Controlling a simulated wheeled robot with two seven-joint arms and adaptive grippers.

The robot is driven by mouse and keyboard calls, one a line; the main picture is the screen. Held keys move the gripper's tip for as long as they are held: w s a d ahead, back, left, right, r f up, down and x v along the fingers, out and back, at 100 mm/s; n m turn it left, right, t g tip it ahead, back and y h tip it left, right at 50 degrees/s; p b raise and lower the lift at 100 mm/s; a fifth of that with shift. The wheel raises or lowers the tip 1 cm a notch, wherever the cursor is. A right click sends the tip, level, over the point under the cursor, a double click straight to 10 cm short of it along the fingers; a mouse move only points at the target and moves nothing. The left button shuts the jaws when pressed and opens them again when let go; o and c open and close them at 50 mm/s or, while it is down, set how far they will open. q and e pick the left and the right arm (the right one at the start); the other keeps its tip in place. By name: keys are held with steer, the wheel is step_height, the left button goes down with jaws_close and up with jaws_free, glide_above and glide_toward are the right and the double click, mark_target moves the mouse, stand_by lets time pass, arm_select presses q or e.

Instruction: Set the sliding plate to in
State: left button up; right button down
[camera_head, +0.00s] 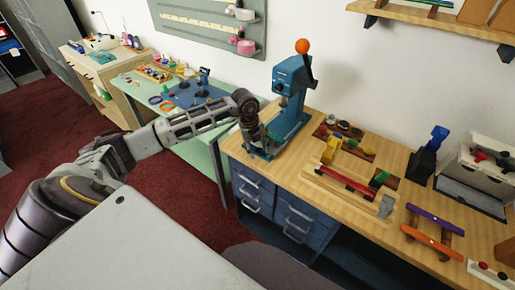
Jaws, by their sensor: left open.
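A blue press (292,95) with an orange ball on its lever stands at the left end of the wooden counter. My left arm reaches in from the left, and my left gripper (262,146) is open, low at the press's left front, close to its base. Whether it touches the press I cannot tell. No part stands out clearly as the sliding plate; if it is at the press's base, my gripper largely covers it, and its position is not readable. My right gripper is not in view.
A green table (206,148) with small parts stands left.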

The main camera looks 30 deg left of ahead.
arm_select(q)
steer(key=shift+s, duration=0.1)
jaws_close()
